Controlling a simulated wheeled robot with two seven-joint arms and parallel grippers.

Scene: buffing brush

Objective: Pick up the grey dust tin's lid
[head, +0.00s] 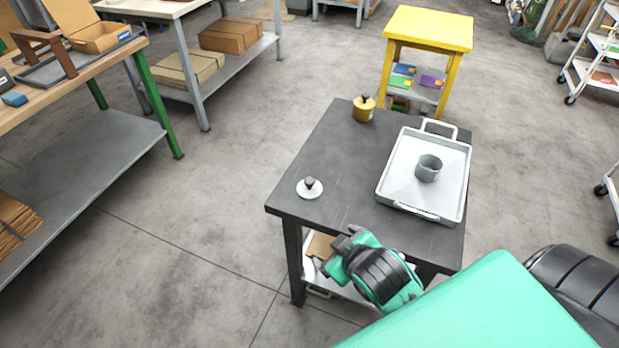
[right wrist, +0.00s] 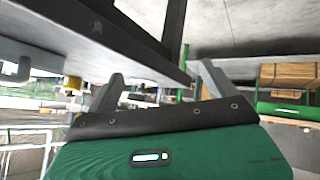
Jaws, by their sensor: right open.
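The lid (head: 309,189) is a pale round disc with a dark knob, lying flat near the left edge of the dark table (head: 335,150). The grey tin (head: 428,169) is an open cylinder standing upright in a pale metal tray (head: 398,190) on the table's right side. My right gripper (head: 342,240) is at the table's near edge, apart from the lid and on the near right of it. In the right wrist view its two fingers (right wrist: 162,85) are spread with nothing seen between them. I cannot make out the lid in that view. My left gripper is not in view.
A yellow stand (head: 430,28) is behind the table. The tabletop around the lid is clear. A workbench (head: 90,60) is at far left.

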